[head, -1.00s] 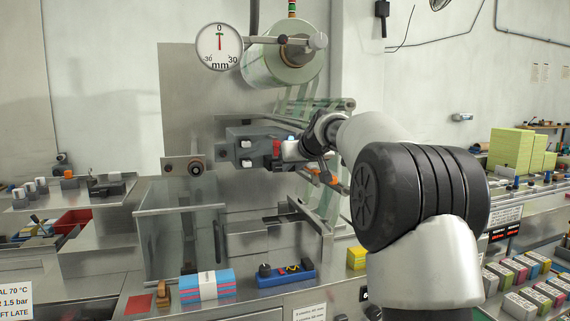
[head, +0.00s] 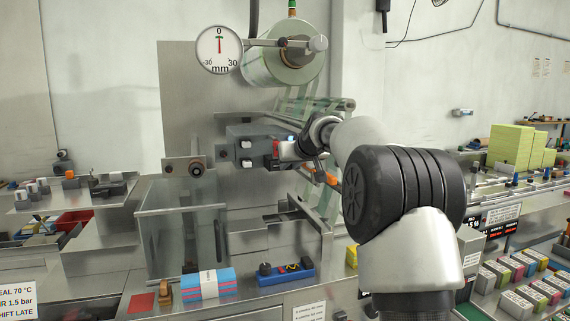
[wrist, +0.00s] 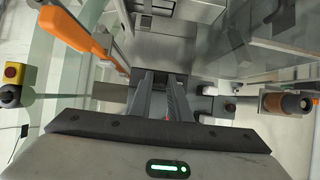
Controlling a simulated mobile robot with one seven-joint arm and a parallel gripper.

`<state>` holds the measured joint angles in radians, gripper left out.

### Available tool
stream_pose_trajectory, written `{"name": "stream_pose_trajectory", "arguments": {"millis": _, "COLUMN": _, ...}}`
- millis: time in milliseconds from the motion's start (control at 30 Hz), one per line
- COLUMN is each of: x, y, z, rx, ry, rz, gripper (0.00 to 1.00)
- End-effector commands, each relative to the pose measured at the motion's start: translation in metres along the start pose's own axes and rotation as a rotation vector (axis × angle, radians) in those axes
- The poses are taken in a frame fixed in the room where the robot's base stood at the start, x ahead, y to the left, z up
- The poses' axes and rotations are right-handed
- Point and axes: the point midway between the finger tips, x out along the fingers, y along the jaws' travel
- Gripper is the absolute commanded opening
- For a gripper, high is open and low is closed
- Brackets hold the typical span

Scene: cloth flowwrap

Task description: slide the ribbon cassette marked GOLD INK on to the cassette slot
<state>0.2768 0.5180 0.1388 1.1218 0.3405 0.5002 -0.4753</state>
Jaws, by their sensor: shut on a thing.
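My gripper (head: 280,151) is at the right side of a dark grey block (head: 240,147) with two pale knobs, fixed before the steel back panel. In the wrist view my gripper's dark fingers (wrist: 165,105) point up the picture, close together. They are shut on a dark piece that I take for the ribbon cassette (wrist: 176,83). It is largely hidden by the fingers. Its GOLD INK marking does not show in either view. The grey block shows just beyond the fingers in the wrist view (wrist: 207,101). I cannot tell whether the cassette touches it or where exactly the slot lies.
A film roll (head: 284,58) and a dial reading near 0 mm (head: 219,49) are above. A clear guard (head: 170,240) stands below left. An orange handle (wrist: 78,32) is close at the wrist's left. Coloured blocks (head: 520,285) lie at right.

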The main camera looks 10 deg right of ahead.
Motion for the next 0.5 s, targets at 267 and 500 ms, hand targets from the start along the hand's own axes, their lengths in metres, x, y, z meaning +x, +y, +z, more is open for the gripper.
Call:
{"name": "stream_pose_trajectory", "arguments": {"millis": 267, "x": 0.004, "y": -0.0002, "z": -0.0032, "rx": 0.0, "ry": 0.001, "rz": 0.0, "gripper": 0.0}}
{"name": "stream_pose_trajectory", "arguments": {"millis": 500, "x": 0.0042, "y": -0.0001, "z": -0.003, "rx": 0.0, "ry": 0.002, "rz": 0.0, "gripper": 0.0}}
